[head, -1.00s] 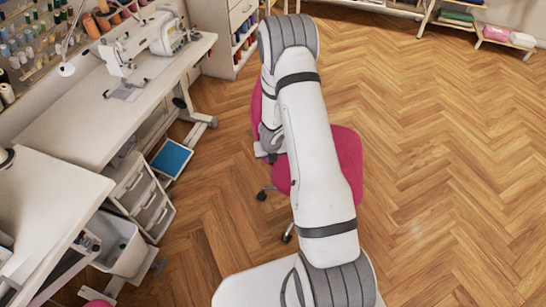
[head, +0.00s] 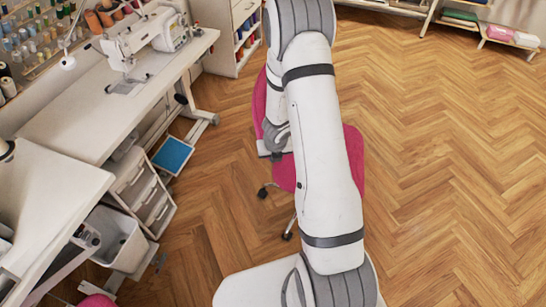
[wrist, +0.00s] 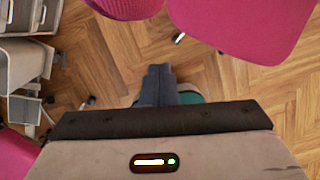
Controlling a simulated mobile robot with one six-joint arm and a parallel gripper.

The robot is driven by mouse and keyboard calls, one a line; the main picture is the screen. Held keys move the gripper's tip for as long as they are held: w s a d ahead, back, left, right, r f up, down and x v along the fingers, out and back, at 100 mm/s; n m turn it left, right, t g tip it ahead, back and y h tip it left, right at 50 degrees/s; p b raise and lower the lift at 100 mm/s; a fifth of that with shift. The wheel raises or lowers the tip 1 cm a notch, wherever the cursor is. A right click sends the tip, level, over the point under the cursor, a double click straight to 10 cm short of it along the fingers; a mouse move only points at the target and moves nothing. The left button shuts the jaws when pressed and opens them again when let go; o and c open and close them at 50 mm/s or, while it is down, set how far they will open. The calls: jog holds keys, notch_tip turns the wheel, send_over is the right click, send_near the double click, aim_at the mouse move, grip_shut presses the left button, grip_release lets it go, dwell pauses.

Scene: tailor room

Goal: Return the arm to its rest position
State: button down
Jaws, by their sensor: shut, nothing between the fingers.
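My arm stands upright in the middle of the head view, its elbow near the top edge and its forearm folded down behind the upper link. My gripper (wrist: 158,72) shows in the wrist view with its dark fingers together, pointing down above the wooden floor. Nothing is held between them. In the head view, the gripper itself is largely hidden behind my arm.
A pink chair (head: 349,160) stands behind my arm; its pink seat (wrist: 245,25) also shows in the wrist view. A table (head: 75,125) with a sewing machine (head: 150,38) and a drawer unit (head: 143,190) are at left. The floor (head: 450,180) at right is clear.

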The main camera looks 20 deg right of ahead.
jog(key=p+v, duration=0.2)
jog(key=v, duration=0.3)
jog(key=shift+r+p, duration=0.15)
jog(key=shift+p, duration=0.2)
jog(key=s+a+r+n+t+y, duration=0.15)
jog(key=a+r+n, duration=0.25)
jog(key=r+n, duration=0.55)
jog(key=s+a+r+n+y, duration=0.2)
jog(key=a+r+n, duration=0.2)
jog(key=r+n, duration=0.55)
jog(key=s+d+r+n+h, duration=0.1)
jog(key=s+r+n, duration=0.5)
jog(key=s+n, duration=0.3)
jog(key=s+d+r+n+h, duration=0.1)
jog(key=s+r+n+h, duration=0.1)
jog(key=s+r+n, duration=0.5)
jog(key=s+n+g, duration=0.1)
jog(key=s+n, duration=0.1)
jog(key=s, duration=0.1)
jog(key=shift+d+n+b, duration=0.3)
jog(key=shift+b, duration=0.1)
